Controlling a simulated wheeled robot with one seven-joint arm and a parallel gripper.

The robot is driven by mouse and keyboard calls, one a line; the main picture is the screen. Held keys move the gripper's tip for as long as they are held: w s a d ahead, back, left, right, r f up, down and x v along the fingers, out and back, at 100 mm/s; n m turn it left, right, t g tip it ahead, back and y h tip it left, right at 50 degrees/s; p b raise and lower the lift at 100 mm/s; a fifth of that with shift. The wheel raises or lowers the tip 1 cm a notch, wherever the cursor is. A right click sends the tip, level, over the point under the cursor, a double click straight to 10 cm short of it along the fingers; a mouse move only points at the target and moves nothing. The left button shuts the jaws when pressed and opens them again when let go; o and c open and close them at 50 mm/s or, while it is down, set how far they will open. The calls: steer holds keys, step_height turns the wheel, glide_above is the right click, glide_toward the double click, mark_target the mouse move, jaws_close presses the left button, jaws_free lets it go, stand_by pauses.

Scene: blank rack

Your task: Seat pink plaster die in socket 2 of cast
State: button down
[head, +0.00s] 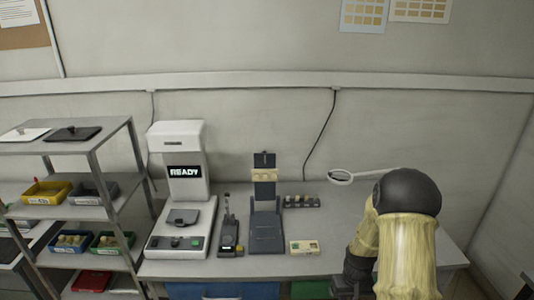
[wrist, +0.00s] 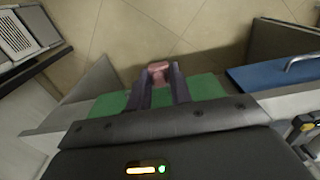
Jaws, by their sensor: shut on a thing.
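My gripper (wrist: 158,84) is shut on the pink plaster die (wrist: 159,67) in the wrist view, with the die between its fingertips. The gripper and die point out over the floor, away from the bench top. In the head view my arm fills the lower right, and the gripper and die cannot be made out. A cream piece (head: 264,175) sits on the upright of a dark stand (head: 266,236), and a small cream block (head: 304,247) lies to its right. I cannot tell which of these is the cast, and no socket numbers are readable.
A white machine showing READY (head: 185,171) and a small dark device (head: 229,236) stand left on the bench. A dark holder with several pale pieces (head: 301,201) is behind the block. Shelves (head: 104,160) hold colored bins.

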steer(key=a+f, duration=0.7)
steer(key=a, duration=0.1)
steer(key=shift+a+f, duration=0.2)
steer(key=shift+a, duration=0.15)
steer(key=shift+d, duration=0.1)
